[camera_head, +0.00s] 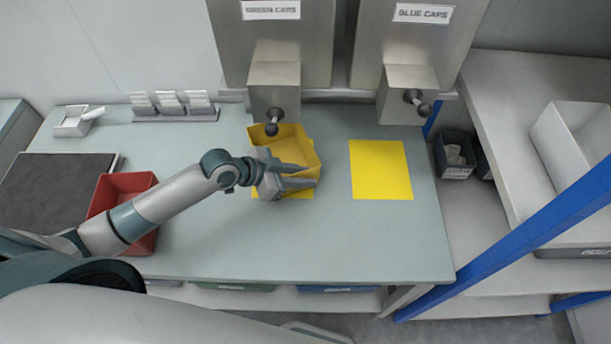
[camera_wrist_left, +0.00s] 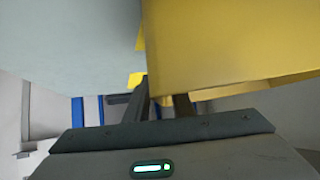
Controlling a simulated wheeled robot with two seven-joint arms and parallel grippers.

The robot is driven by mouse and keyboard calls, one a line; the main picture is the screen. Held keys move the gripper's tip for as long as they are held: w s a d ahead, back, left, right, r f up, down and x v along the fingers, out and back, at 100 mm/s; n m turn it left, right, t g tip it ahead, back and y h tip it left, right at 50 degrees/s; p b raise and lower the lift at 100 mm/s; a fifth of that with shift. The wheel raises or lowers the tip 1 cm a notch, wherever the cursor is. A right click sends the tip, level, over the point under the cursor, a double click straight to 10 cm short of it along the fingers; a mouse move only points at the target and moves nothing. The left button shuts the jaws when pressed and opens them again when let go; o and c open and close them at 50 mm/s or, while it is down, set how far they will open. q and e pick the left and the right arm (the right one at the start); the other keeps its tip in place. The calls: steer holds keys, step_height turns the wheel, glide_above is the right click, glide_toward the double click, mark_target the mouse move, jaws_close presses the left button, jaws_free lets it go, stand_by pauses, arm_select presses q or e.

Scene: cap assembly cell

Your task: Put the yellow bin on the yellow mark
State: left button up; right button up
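The yellow bin (camera_head: 285,148) stands on the left part of the bench, below the green caps dispenser. A yellow patch (camera_head: 300,194) shows at its near edge. A bare yellow mark (camera_head: 380,168) lies to its right. My left gripper (camera_head: 308,174) is at the near side of the bin, its two fingers apart and reaching over the near rim. In the left wrist view the bin wall (camera_wrist_left: 230,45) fills the upper right and hides part of one finger; I cannot tell whether the fingers touch it. My right gripper is not in view.
A red bin (camera_head: 125,190) stands to the left beside my left arm. The green caps dispenser (camera_head: 274,85) and blue caps dispenser (camera_head: 408,90) overhang the back of the bench. A blue post (camera_head: 520,245) runs along the right. The bench front (camera_head: 340,240) is clear.

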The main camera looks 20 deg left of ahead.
arm_select(q)
steer(key=b+v, duration=0.2)
steer(key=v, duration=0.7)
steer(key=shift+s+a+r, duration=0.15)
steer(key=shift+s, duration=0.05)
steer(key=shift+s+a+r, duration=0.35)
steer(key=shift+a+r, duration=0.05)
steer(key=shift+r, duration=0.1)
